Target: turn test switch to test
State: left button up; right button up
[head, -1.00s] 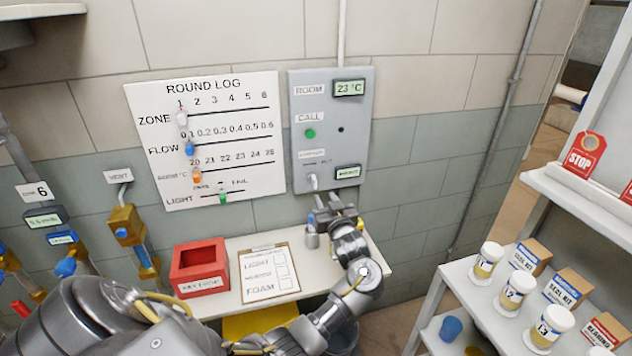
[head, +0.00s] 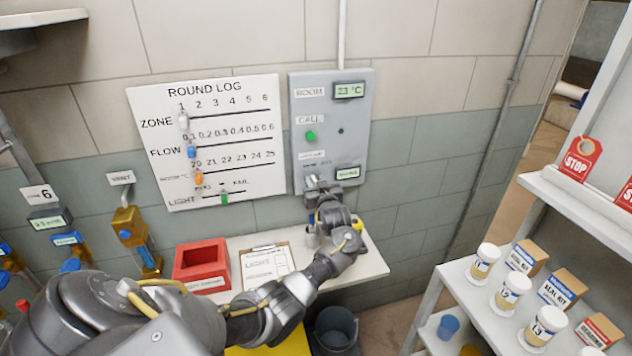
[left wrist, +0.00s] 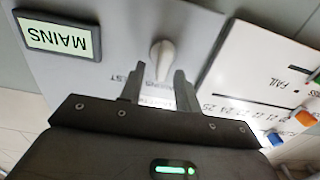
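The test switch is a pale grey knob (left wrist: 162,58) on the grey wall panel (head: 355,120), low on its face. In the left wrist view it stands just beyond my fingertips, roughly between them, with clear gaps at both sides. The lettering beside it is partly covered by a finger. A small display (left wrist: 58,36) near it reads MAINS, upside down in that view. My left gripper (head: 318,186) is open and empty in front of the panel's lower edge. In the head view it largely hides the knob. My right gripper is out of view.
The round log board (head: 222,140) hangs left of the panel. Below is a white shelf (head: 365,268) with a red tray (head: 202,262) and clipboard (head: 268,262). Right stands a rack (head: 480,305) with jars and boxes. Valves are at the far left.

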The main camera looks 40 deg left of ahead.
pick_arm(q)
grip_shut()
dwell(0.4)
jog(key=m+p, duration=0.2)
jog(key=shift+w+d+r+m, duration=0.1)
jog(key=shift+w+d+m, duration=0.05)
jog(key=shift+m, duration=0.25)
jog(key=m, duration=0.1)
jog(key=m+p, duration=0.1)
jog(key=shift+w+d+m, duration=0.15)
jog(key=shift+w+m, duration=0.05)
jog(key=shift+m, duration=0.2)
jog(key=m+p, duration=0.1)
jog(key=m, duration=0.2)
jog(key=shift+w+d+f+p, duration=0.1)
jog(key=shift+w+f+p, duration=0.05)
jog(key=shift+f+p, duration=0.2)
jog(key=shift+w+f+m+p, duration=0.15)
jog(key=shift+m+p, duration=0.25)
jog(key=shift+m, duration=1.2)
